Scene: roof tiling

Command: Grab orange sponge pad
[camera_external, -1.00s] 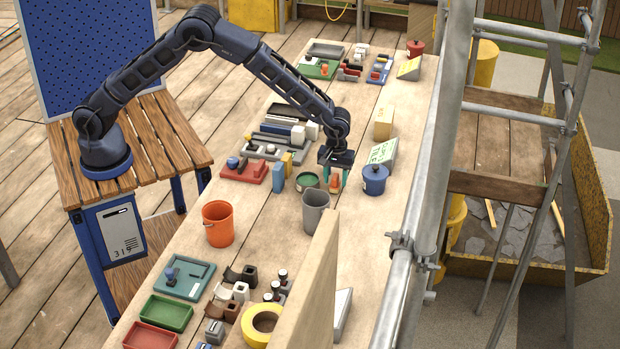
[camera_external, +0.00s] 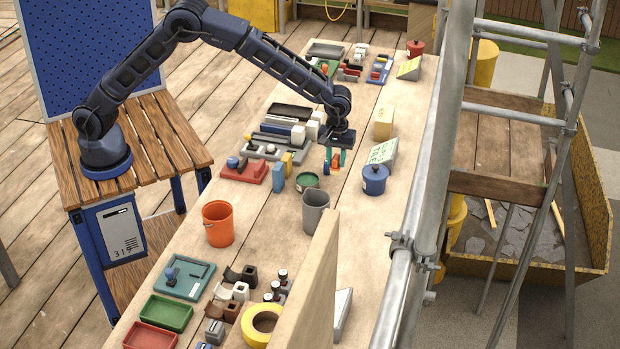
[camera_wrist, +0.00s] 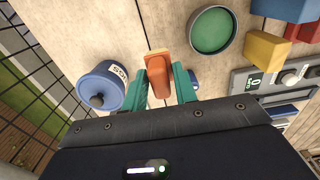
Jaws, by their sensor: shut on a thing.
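The orange sponge pad (camera_wrist: 157,72) is between the two teal fingers of my gripper (camera_wrist: 162,85) in the wrist view. My gripper is shut on it. In the external view, the orange sponge pad (camera_external: 336,161) shows under my gripper (camera_external: 335,158), held above the wooden table. The fingers partly hide the pad's sides.
A blue lidded pot (camera_external: 374,180) stands to the right, and a green-topped round tin (camera_external: 307,181) to the left. A grey bucket (camera_external: 315,212) and an orange bucket (camera_external: 217,223) stand nearer the camera.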

